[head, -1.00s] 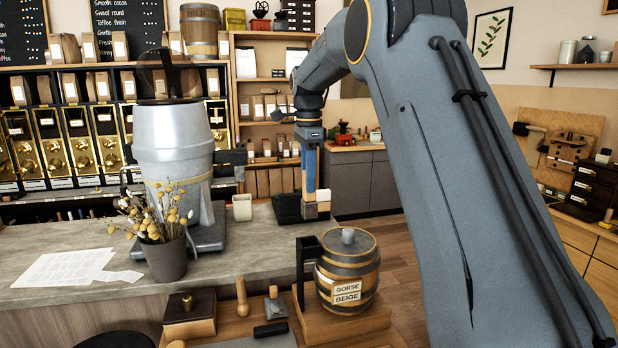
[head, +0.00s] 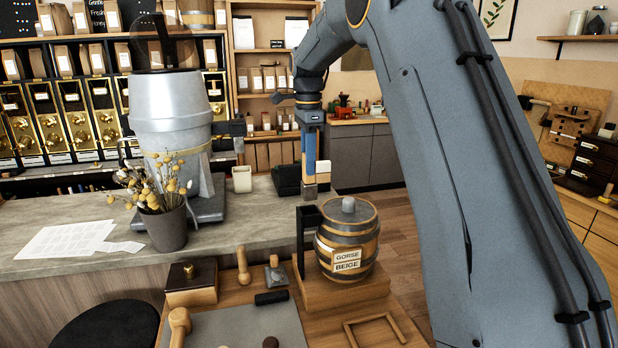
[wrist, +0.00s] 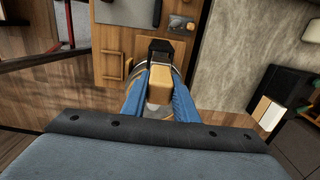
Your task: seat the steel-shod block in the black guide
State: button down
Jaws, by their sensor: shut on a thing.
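My gripper (head: 310,178) is shut on the steel-shod block (head: 310,193), a pale wooden block with a grey lower end in the head view. In the wrist view the block (wrist: 160,80) sits between the two blue fingers. The black guide (head: 301,236) is an upright bracket on a wooden base, left of a small barrel (head: 352,240) labelled GORSE BEIGE. In the head view the block appears just above the guide's top, apart from it. In the wrist view the guide (wrist: 160,47) shows just beyond the block, which hides part of it and the barrel.
A wooden workbench holds a lidded box (head: 191,284), a wooden-handled tamper (head: 243,266), a grey mat (head: 250,326) and a wooden frame (head: 375,330). A vase of dried flowers (head: 165,228) and a large grey machine (head: 172,125) stand on the counter. Floor shows right of the barrel.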

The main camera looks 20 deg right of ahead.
aim_at(308, 190)
jog(key=shift+f, duration=0.1)
dwell(0.3)
jog(key=shift+f+b, duration=0.45)
jog(key=shift+f, duration=1.15)
jog(key=shift+f+b, duration=1.05)
jog(key=shift+f, duration=1.7)
dwell(2.3)
jog(key=c, duration=1.3)
grip_release()
jog(key=shift+c, duration=0.2)
